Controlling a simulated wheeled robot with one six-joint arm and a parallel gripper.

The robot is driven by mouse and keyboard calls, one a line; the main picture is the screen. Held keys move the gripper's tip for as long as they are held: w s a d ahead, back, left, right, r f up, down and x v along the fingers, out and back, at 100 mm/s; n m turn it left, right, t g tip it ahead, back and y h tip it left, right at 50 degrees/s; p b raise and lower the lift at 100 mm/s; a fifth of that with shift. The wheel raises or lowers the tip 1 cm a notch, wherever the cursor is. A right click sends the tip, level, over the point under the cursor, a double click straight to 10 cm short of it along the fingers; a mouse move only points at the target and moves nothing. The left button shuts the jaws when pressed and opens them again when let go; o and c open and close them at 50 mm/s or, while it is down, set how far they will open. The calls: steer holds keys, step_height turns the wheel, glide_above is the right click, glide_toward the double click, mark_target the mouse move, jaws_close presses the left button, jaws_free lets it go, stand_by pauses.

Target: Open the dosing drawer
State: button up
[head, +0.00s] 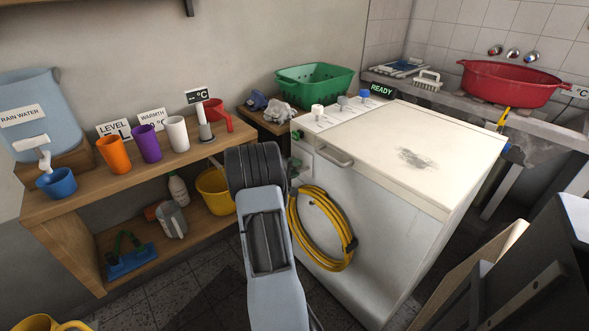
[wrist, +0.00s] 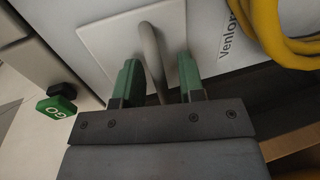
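The dosing drawer shows in the wrist view as a pale square front panel (wrist: 105,32) with a grey bar handle (wrist: 150,55) standing out from it. My gripper (wrist: 160,75) has its two green fingers on either side of the handle, with a visible gap at each side. The fingers are open, and the tips are close to the panel. In the head view my arm hides most of the drawer at the left end of the white washing machine (head: 400,150). The drawer front looks flush with the machine.
A green GO button (wrist: 56,107) sits left of my gripper. A coiled yellow hose (head: 320,228) hangs on the machine's front, right of my arm. A wooden shelf (head: 75,190) with cups stands at the left. A dark panelled object (head: 540,270) is at the lower right.

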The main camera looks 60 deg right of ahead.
steer(key=shift+c, duration=0.3)
jaws_close()
